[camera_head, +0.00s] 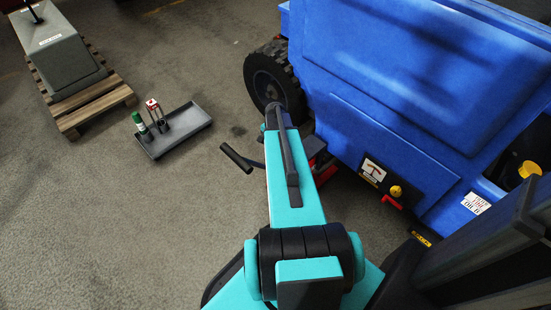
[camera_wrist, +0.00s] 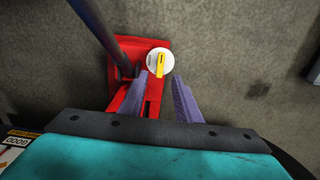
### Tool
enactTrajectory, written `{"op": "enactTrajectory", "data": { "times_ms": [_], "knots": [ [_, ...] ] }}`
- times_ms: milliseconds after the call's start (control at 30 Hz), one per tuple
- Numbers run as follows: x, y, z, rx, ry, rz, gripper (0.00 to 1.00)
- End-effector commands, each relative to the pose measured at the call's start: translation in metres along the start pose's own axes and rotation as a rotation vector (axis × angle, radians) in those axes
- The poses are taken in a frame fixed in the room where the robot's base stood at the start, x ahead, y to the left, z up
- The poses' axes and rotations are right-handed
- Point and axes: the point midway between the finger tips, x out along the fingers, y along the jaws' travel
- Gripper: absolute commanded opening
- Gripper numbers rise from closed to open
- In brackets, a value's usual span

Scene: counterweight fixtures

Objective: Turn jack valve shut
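The jack valve (camera_wrist: 155,60) is a round white dial with a yellow lever across it, seen in the wrist view. The lever points toward the bottom of that picture. The dial sits on the red jack (camera_wrist: 133,64), which stands on the floor. My gripper (camera_wrist: 161,79) is open, its two purple fingers apart with nothing held between them. The fingertips appear just below the dial in the picture; I cannot tell whether they touch it. In the head view a bit of red jack (camera_head: 326,175) shows beside my teal arm, which hides the valve and gripper.
A dark jack handle (camera_wrist: 108,48) rises left of the dial; its grip (camera_head: 236,158) shows in the head view. The blue vehicle (camera_head: 400,80) with a black tire (camera_head: 270,82) stands close by. A grey tray (camera_head: 180,132) and a wooden pallet (camera_head: 95,104) lie left.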

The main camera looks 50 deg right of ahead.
Motion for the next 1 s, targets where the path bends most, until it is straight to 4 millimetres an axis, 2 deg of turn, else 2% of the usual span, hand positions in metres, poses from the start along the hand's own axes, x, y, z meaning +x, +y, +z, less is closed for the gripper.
{"op": "enactTrajectory", "data": {
  "times_ms": [100,367,1000],
  "knots": [
    [-0.023,0.000,0.000,0.000,0.001,-0.002,0.30],
    [-0.050,0.000,0.000,0.000,0.000,0.000,0.30],
    [-0.054,0.000,0.000,0.000,0.000,0.000,0.30]
  ]
}}
